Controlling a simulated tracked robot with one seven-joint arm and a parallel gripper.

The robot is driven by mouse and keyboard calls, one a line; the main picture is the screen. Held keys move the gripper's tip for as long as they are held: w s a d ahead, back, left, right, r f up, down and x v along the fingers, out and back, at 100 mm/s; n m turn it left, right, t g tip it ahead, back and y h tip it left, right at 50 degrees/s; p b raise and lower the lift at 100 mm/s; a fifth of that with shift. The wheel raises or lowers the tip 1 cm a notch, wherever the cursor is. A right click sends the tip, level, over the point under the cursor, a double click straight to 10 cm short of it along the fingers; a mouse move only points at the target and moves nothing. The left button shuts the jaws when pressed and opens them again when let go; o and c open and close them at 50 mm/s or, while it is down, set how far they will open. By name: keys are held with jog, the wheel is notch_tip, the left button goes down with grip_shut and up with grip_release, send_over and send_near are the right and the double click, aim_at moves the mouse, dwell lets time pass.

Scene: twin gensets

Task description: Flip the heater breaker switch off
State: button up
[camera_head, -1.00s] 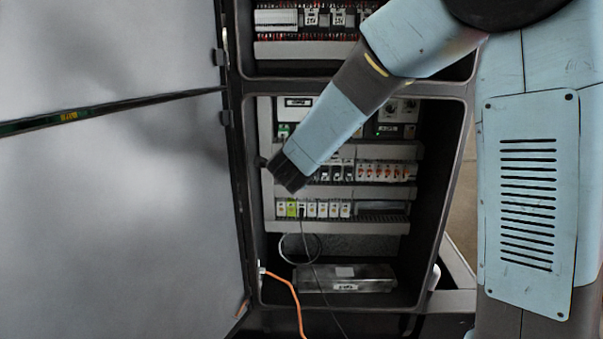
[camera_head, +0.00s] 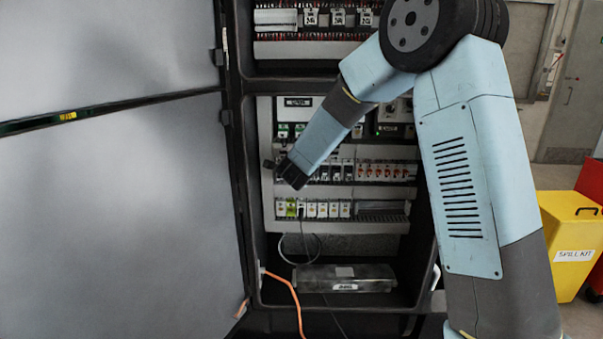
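An open electrical cabinet holds a middle row of breakers (camera_head: 343,170), dark ones on the left and red-marked ones (camera_head: 385,171) on the right. Which of them is the heater breaker cannot be read at this size. My gripper (camera_head: 284,178) is in front of the left end of this row, and my forearm slants down to it from the upper right. The gripper and wrist hide the leftmost breakers. The fingers are dark and small, so I cannot tell whether they are open or shut, or whether they touch a switch.
The grey cabinet door (camera_head: 110,210) stands open on the left. A lower row of white and green modules (camera_head: 315,209) sits below the breakers. An orange cable (camera_head: 290,288) hangs at the bottom left. A yellow spill kit box (camera_head: 568,240) stands on the floor at the right.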

grip_shut()
dwell(0.3)
